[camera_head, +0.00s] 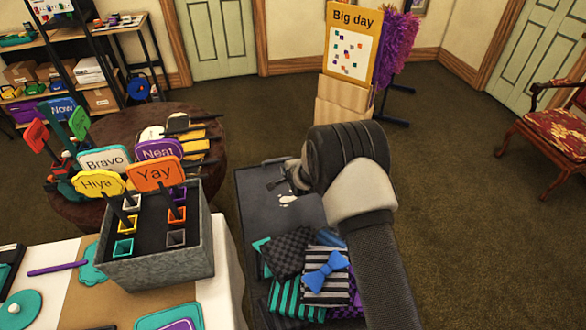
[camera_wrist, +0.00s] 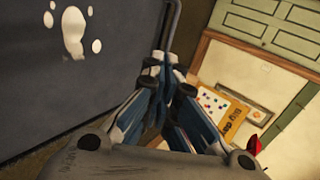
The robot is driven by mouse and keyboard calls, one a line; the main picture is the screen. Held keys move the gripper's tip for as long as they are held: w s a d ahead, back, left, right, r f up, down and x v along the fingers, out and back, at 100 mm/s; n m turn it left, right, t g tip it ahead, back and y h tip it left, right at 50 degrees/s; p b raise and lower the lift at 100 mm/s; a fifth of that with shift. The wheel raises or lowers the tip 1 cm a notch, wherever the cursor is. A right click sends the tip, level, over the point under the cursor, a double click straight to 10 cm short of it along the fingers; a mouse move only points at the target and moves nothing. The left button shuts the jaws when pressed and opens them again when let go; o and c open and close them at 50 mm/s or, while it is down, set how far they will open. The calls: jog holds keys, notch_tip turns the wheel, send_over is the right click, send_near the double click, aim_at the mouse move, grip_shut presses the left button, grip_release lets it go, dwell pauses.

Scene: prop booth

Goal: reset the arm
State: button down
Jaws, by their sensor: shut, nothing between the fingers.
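My gripper (camera_head: 282,178) is at the end of my bent arm, over the far part of a dark flat surface (camera_head: 255,215) with pale spots. In the wrist view my gripper (camera_wrist: 168,65) has its fingers together, with nothing between them. The same dark surface (camera_wrist: 100,90) fills the left of the wrist view, apart from the fingers. My dark wrist hides part of what lies behind it in the head view.
Patterned cloths (camera_head: 285,252) and a blue bow tie (camera_head: 325,272) lie on the dark surface near my arm. A grey box (camera_head: 160,268) holding several word signs stands on the white table (camera_head: 225,285) at left. A "Big day" sign (camera_head: 352,50) stands behind. Open carpet (camera_head: 470,200) lies right.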

jog(key=s+d+r+n+g+h+p, duration=0.1)
jog(key=s+d+r+n, duration=0.2)
jog(key=s+d+r, duration=0.6)
jog(key=s+d+r+n+g+h+p, duration=0.1)
jog(key=s+d+r+n, duration=0.25)
jog(key=s+r, duration=1.05)
jog(key=s+d+r+n+g, duration=0.1)
jog(key=s+d+r+n, duration=0.1)
jog(key=s, duration=0.6)
jog(key=s+d+r+n+g, duration=0.1)
jog(key=s+d+r+n, duration=0.1)
jog(key=s, duration=0.7)
jog(key=s+d+r+n+g, duration=0.1)
jog(key=s+r+n, duration=0.3)
jog(key=s, duration=0.4)
jog(key=shift+s+d+r+h, duration=0.35)
jog(key=shift+s+d+h, duration=0.05)
jog(key=shift+a, duration=0.1)
